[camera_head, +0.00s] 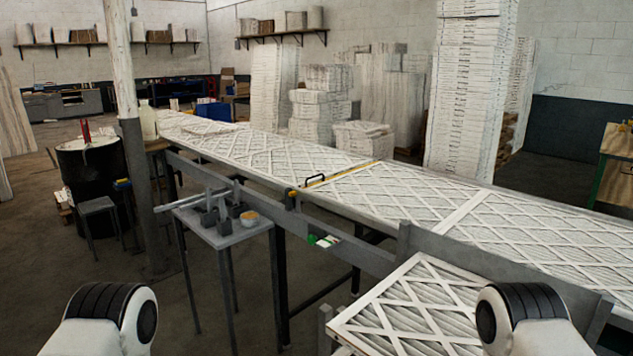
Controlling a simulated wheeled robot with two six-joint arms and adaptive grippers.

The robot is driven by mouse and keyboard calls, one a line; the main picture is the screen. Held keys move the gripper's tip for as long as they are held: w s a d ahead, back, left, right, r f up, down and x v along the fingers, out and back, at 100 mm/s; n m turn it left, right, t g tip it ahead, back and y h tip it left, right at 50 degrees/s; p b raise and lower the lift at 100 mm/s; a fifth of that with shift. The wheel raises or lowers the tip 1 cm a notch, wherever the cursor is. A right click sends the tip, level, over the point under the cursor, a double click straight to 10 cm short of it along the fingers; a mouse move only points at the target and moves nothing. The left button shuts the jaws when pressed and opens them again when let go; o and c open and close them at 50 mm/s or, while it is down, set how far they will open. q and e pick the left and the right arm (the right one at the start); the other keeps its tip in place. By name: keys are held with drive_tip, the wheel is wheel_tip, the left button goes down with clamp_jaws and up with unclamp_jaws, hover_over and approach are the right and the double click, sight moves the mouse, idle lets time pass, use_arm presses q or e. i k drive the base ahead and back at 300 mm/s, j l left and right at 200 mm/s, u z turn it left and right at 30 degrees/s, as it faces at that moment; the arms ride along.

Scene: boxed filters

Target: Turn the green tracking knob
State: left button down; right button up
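A small green part (327,242), next to a white piece, sits on the side of the conveyor frame below the filter belt. It is too small to tell whether it is the tracking knob or how it is turned. The conveyor (372,262) runs from the back left to the front right and carries flat filters with white lattice faces. Only rounded white and black links of my two arms show at the bottom left and bottom right. Neither gripper is in view, and nothing of mine visibly touches the green part.
A small grey table (222,238) with dark cups stands left of the green part. A stool (97,206) and black drum (92,170) stand farther left. A filter (415,305) lies at the front right. A post (143,200) rises behind the table.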

sight(311, 239)
drive_tip(key=i+j+z, duration=0.1)
drive_tip(key=z, duration=0.35)
drive_tip(key=i+j+z, duration=0.1)
drive_tip(key=z, duration=0.35)
drive_tip(key=j+z, duration=0.25)
drive_tip(key=z, duration=0.15)
drive_tip(key=i, duration=0.05)
